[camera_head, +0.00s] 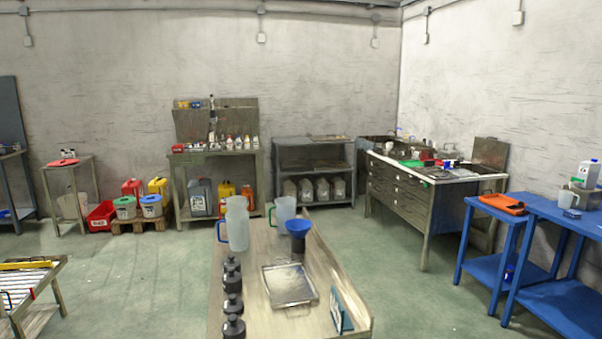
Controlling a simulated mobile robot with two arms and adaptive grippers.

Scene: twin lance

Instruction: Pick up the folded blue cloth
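I cannot make out a folded blue cloth for certain in the head view. A small flat blue item (6,214) lies on the lower shelf at the far left edge, too small to identify. A blue and white upright piece (341,313) stands at the right edge of the near wooden table and looks stiff, like a card or box. Neither of my grippers shows in this view.
The wooden table (258,300) ahead holds a clear jug (237,228), a blue funnel (299,228), a metal tray (289,284) and several dark bottles (233,304). A blue workbench (563,222) stands right. Green floor (420,305) is clear between them.

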